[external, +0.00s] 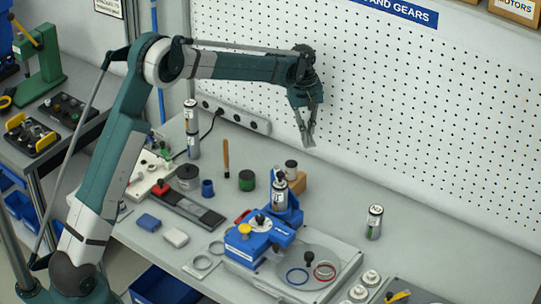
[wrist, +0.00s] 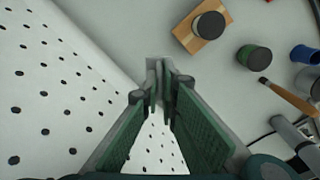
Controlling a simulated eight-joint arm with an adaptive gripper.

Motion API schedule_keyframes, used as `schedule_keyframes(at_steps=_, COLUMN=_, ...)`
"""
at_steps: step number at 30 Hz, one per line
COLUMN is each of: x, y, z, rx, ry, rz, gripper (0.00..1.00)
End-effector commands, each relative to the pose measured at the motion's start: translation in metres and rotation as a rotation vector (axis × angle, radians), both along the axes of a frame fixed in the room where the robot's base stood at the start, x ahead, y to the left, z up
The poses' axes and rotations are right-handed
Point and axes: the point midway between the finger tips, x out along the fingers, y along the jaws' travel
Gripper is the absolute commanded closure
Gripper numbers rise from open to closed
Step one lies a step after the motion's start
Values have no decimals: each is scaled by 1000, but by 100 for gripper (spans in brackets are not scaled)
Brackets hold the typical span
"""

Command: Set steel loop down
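My gripper (external: 307,141) is raised high above the back of the bench, in front of the pegboard, well apart from both rings. In the wrist view the fingers of my gripper (wrist: 160,72) come together at their tips. Neither steel ring shows in the wrist view.
A metal can (external: 374,222) stands to the right. A wooden block (wrist: 197,30) and a green-sided cylinder (wrist: 254,57) lie below my gripper. The back right bench is mostly clear.

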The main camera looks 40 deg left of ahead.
Motion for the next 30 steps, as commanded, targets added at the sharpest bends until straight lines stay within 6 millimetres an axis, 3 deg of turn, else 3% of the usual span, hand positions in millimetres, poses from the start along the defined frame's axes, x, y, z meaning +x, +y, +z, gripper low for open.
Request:
schedule_keyframes(at_steps=1, x=2, y=21, z=0, rx=3, ry=3, rz=29, gripper=100)
schedule_keyframes(at_steps=14, x=4, y=176, z=0, rx=27, ry=31, rz=252, gripper=100)
schedule_keyframes(at_steps=30, x=-28, y=369, z=1, rx=55, ry=71, rz=534, gripper=100)
